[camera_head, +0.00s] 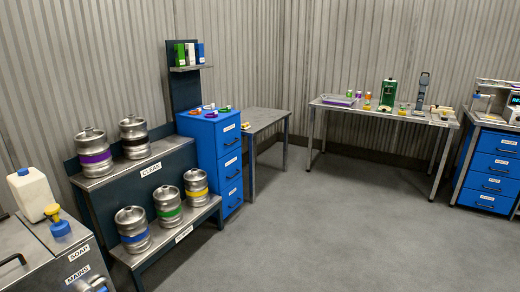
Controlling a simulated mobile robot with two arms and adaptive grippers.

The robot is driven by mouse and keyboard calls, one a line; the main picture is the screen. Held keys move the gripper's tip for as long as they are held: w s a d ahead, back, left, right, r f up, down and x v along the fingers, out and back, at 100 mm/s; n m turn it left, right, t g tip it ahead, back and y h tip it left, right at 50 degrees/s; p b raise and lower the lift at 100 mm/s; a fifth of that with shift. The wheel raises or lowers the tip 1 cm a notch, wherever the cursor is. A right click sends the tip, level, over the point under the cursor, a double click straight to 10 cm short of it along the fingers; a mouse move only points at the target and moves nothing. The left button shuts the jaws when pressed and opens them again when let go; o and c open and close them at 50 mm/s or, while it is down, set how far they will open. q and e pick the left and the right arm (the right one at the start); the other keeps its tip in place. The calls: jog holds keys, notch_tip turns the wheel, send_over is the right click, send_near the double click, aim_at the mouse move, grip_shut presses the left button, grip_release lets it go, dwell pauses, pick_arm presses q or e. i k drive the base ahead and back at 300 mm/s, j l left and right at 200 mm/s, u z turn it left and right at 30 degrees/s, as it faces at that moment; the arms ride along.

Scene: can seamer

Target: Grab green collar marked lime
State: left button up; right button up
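No collar's lettering can be read from here, so I cannot tell which one is marked lime. Several small coloured rings (211,114) lie on top of the blue drawer cabinet (218,150); they are too small to make out clearly, though a greenish one seems to be among them. A steel keg with a green band (168,211) stands on the lower shelf, between a blue-banded keg (133,238) and a yellow-banded keg (196,191). Neither of my grippers is in view.
A purple-banded keg (94,157) and a dark-banded keg (135,140) stand on the upper shelf. A workbench (400,113) with small items and a green machine (388,93) stands at the back. The floor (330,230) is clear.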

aim_at(228, 109)
jog(key=i, duration=2.4)
